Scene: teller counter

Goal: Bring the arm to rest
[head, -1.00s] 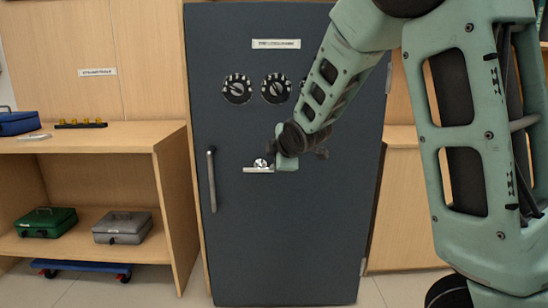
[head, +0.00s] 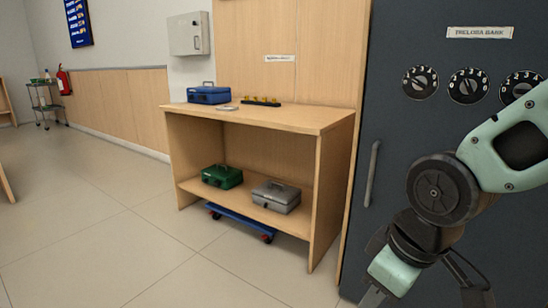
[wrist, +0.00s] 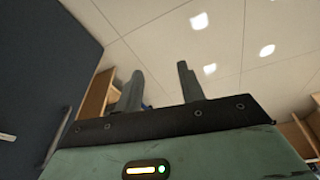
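A wooden shelf unit (head: 262,116) stands left of the safe. It holds a blue cash box (head: 209,95) on top and green (head: 222,176) and grey (head: 276,196) boxes below. A blue dolly (head: 240,222) sits underneath. The floor (head: 100,220) at left is open.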

